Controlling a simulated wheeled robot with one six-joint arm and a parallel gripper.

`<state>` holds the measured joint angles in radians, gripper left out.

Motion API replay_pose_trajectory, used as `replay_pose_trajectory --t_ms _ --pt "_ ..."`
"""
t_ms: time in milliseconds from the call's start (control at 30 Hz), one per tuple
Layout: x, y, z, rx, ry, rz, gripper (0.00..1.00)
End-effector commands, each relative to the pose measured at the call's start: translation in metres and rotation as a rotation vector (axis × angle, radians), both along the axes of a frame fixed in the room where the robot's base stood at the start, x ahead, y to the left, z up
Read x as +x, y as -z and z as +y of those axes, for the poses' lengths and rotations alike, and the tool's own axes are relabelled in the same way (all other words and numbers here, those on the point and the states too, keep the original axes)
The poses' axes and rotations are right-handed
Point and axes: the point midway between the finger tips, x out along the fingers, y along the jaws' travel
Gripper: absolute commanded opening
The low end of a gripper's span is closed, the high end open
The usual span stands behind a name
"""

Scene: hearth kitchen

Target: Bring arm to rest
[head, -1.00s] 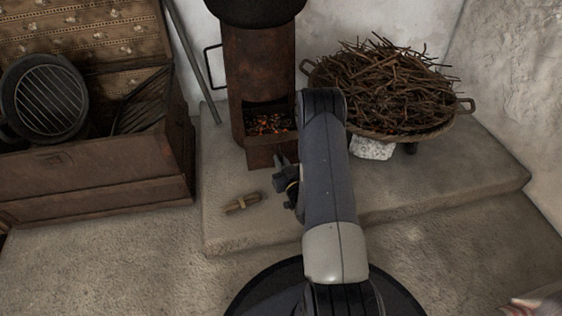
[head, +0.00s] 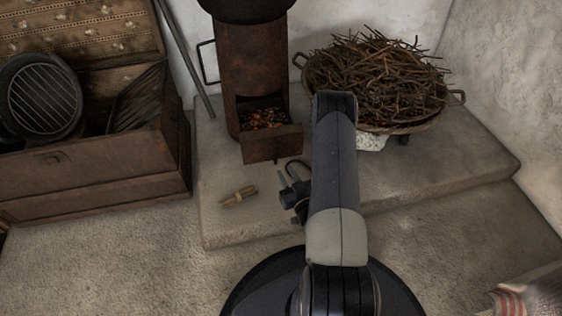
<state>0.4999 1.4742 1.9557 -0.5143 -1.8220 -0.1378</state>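My arm (head: 336,170) rises in the middle of the head view, bent at its top. My gripper (head: 289,172) hangs to the left of the arm, low over the stone hearth. Its two dark fingers point up and left in the picture with a gap between them, and nothing shows between them. It is apart from the small tied stick bundle (head: 238,196), which lies on the hearth to its left. Part of the wrist is hidden behind the arm.
A rusty stove (head: 252,65) with glowing embers (head: 264,118) stands behind the gripper. A wide basket of twigs (head: 381,80) stands right of it. An open wooden chest (head: 88,175) is at left. The hearth's right part (head: 455,165) is clear. Striped cloth (head: 510,302) shows at bottom right.

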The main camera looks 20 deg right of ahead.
Motion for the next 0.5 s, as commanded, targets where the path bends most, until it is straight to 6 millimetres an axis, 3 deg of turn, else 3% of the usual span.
replay_pose_trajectory --t_ms 167,500 --pt "-0.016 0.000 0.000 0.001 0.002 0.000 0.25" --pt "-0.017 0.000 0.000 0.001 0.001 -0.001 0.25"
